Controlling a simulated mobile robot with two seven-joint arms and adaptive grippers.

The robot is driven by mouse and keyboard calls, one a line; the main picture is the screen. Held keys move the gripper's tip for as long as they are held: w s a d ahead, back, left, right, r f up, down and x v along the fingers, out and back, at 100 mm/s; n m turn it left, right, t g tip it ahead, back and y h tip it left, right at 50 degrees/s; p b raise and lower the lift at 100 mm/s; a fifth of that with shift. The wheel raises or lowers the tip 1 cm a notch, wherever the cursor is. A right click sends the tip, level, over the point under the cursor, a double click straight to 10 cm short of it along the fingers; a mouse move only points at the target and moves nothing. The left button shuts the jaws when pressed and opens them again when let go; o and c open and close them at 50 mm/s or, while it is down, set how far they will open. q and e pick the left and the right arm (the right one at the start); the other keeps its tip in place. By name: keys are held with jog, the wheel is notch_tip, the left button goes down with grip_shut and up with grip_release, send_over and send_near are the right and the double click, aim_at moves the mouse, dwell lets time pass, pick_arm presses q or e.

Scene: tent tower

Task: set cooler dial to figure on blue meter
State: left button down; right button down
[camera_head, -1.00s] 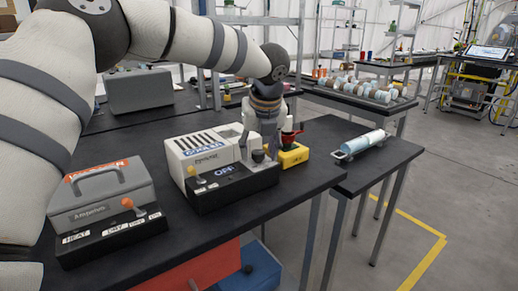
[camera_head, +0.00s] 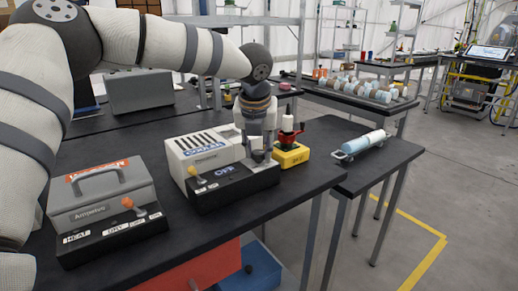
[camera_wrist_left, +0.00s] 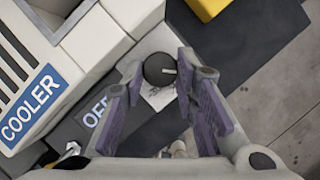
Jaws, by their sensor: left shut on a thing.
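The cooler (camera_head: 207,149) is a white box with a blue COOLER label and a black front panel marked OFF (camera_head: 224,170). It also shows in the left wrist view, with its label (camera_wrist_left: 33,103) at the left. Its dial (camera_wrist_left: 160,69) is a round dark knob with a pale pointer line, on a whitish marked plate. My left gripper (camera_head: 258,156) points down over the right end of the panel and is shut on the dial. Its purple-padded fingers (camera_wrist_left: 160,82) stand on either side of the knob. I cannot make out a blue meter. My right gripper is not in view.
A grey heater-like box (camera_head: 98,196) with an orange-knobbed lever stands left of the cooler. A yellow box (camera_head: 291,156) with a red-and-black top stands close to the right. A small side table (camera_head: 385,162) bears a light-blue cylinder (camera_head: 363,140).

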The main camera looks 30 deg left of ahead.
pick_arm(q)
jog(key=m+h, duration=0.1)
jog(key=m, duration=0.3)
jog(key=shift+a+h, duration=0.2)
jog(key=shift+h, duration=0.2)
jog(key=shift+a+m+h, duration=0.1)
jog(key=shift+m+h, duration=0.5)
jog(key=shift+m, duration=1.5)
jog(key=shift+s, duration=0.1)
jog(key=c, duration=1.3)
grip_release()
jog(key=shift+o, duration=0.3)
